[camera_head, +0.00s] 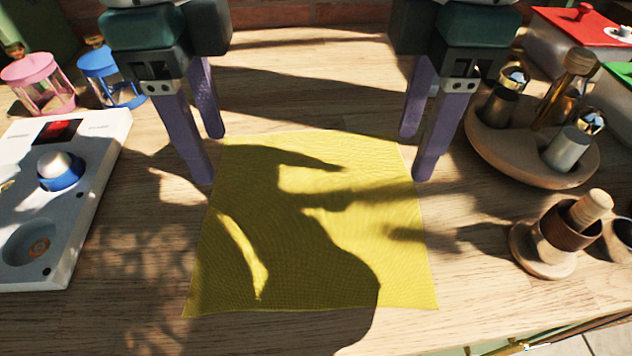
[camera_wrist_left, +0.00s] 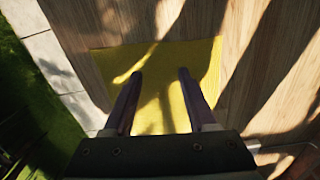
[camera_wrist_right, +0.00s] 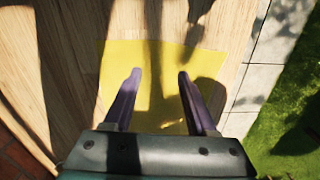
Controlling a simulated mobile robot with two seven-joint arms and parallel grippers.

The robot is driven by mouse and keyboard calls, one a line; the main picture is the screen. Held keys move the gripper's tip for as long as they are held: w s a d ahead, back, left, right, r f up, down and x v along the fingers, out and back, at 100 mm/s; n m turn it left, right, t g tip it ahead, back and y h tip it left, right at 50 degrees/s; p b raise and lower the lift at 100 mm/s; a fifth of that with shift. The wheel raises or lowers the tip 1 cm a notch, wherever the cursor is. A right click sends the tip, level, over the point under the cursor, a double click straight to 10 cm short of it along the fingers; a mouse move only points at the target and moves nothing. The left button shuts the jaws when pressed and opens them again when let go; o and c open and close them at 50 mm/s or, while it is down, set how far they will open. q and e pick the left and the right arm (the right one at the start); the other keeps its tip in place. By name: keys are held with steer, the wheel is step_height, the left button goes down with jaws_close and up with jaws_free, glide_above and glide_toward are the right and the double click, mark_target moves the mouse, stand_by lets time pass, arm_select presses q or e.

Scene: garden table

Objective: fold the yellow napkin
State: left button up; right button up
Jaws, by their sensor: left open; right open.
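The yellow napkin (camera_head: 330,230) lies flat and spread out on the wooden table, with shadows across it. It also shows in the left wrist view (camera_wrist_left: 160,85) and in the right wrist view (camera_wrist_right: 165,85). My left gripper (camera_head: 208,160) is open and empty at the napkin's far left corner; it also shows in the left wrist view (camera_wrist_left: 160,74). My right gripper (camera_head: 413,160) is open and empty at the far right corner; it also shows in the right wrist view (camera_wrist_right: 160,74). I cannot tell whether the fingertips touch the cloth.
Bare table (camera_head: 300,95) lies beyond the napkin.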

mark_target(228, 206)
arm_select(q)
steer(key=f, duration=0.6)
steer(key=shift+s+f, duration=0.15)
steer(key=shift+s, duration=0.15)
arm_select(e)
steer(key=f, duration=0.6)
steer(key=shift+s+f, duration=0.15)
steer(key=shift+s, duration=0.15)
arm_select(q)
steer(key=shift+f, duration=0.45)
arm_select(e)
steer(key=shift+f, duration=0.45)
arm_select(q)
steer(key=shift+f, duration=0.2)
arm_select(e)
steer(key=shift+w+f, duration=0.1)
steer(key=shift+f, duration=0.1)
arm_select(q)
steer(key=shift+c, duration=0.8)
arm_select(e)
steer(key=shift+c, duration=0.8)
arm_select(q)
jaws_close()
arm_select(e)
jaws_close()
